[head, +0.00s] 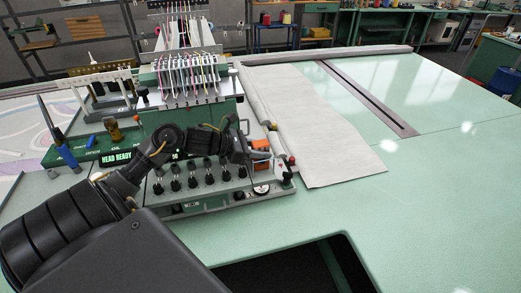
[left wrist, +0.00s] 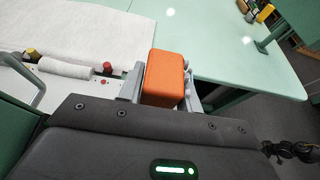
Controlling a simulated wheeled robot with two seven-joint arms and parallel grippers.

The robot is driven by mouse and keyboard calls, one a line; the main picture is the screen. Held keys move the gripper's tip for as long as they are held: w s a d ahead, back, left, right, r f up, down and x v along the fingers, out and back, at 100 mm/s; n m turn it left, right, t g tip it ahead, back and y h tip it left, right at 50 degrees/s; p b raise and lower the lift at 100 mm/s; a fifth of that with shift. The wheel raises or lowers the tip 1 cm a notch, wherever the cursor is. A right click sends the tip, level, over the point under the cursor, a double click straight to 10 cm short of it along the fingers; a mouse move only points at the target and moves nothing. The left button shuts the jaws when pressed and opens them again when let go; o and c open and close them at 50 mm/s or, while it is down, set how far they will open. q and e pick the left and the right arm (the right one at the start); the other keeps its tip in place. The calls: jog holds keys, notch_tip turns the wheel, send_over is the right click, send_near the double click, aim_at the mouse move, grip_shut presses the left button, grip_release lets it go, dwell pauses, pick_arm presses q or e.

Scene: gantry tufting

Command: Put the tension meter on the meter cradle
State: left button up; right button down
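An orange block, which I take for the tension meter (head: 261,145), is at the right end of the tufting head's front panel. It also shows in the left wrist view (left wrist: 164,78), between the two grey fingers. My left gripper (head: 254,152) reaches across the panel from the left, and its fingers lie close against both sides of the block. The fingers look shut on it, with the block's lower part hidden. I cannot make out the meter cradle for certain. A small round white dial (head: 261,189) sits on the panel below the block. My right gripper is not in view.
A row of black knobs (head: 200,175) runs along the panel below my arm. Several threads hang over the rack (head: 190,75) behind. White cloth (head: 310,125) lies right of the machine on the green table (head: 440,180), which is clear at right. A dark cutout opens in front.

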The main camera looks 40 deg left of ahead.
pick_arm(q)
jog(key=o, duration=0.3)
jog(key=shift+o, duration=0.2)
jog(key=shift+r+p, duration=0.25)
jog(key=shift+p, duration=0.05)
jog(key=shift+s+a+b, duration=0.65)
jog(key=shift+s+b, duration=0.15)
jog(key=shift+s, duration=0.15)
jog(key=b+v, duration=0.3)
jog(key=v, duration=0.7)
jog(key=shift+r, duration=0.25)
jog(key=shift+w+d, duration=0.1)
jog(key=shift+w, duration=0.05)
